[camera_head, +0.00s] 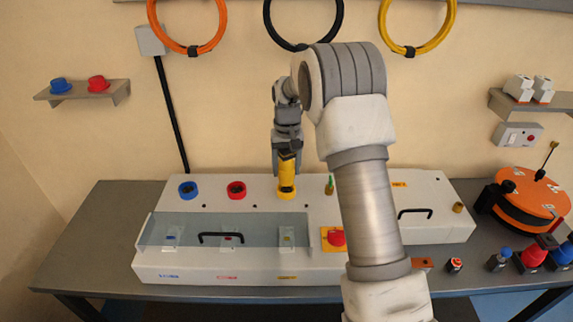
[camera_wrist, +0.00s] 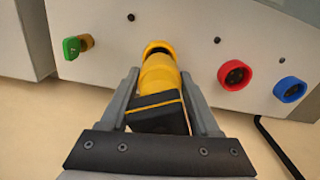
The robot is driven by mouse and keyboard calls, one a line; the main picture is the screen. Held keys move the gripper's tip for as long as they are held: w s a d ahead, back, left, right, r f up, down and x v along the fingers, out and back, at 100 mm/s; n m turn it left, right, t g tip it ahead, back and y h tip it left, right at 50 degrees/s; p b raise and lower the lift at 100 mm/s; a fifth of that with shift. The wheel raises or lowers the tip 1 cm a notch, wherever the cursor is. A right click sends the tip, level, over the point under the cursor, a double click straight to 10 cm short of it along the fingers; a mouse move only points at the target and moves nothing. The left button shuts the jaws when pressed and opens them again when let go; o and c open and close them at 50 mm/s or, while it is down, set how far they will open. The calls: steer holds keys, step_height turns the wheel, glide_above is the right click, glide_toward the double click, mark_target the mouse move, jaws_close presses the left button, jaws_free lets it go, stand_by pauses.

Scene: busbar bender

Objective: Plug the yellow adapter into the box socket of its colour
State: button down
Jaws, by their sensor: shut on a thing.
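My gripper (camera_head: 287,156) is shut on the yellow adapter (camera_head: 287,174), which has a black rear block and points down at the white box. In the wrist view the adapter (camera_wrist: 157,76) lies between the two fingers of my gripper (camera_wrist: 157,88). The yellow socket (camera_head: 286,194) is on the box's top, right at the adapter's lower end. In the wrist view the rim of the yellow socket (camera_wrist: 160,46) shows just beyond the adapter's tip. The adapter hides most of the socket, so I cannot tell whether its tip is inside.
The red socket (camera_head: 236,190) and blue socket (camera_head: 188,190) are left of the yellow one. A green-handled key (camera_head: 329,185) stands to its right. A clear cover with a black handle (camera_head: 221,238) and a red button (camera_head: 336,237) are in front. Spare adapters stand at the right.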

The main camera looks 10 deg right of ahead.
mark_target(287, 179)
steer(key=shift+f, duration=0.55)
steer(key=shift+f+b, duration=1.2)
steer(key=shift+f, duration=0.55)
stand_by(1.0)
steer(key=shift+c, duration=0.2)
jaws_free()
steer(key=shift+r, duration=0.1)
step_height(287, 179, up, 16)
steer(key=shift+s+d+r, duration=0.1)
steer(key=shift+r, duration=0.55)
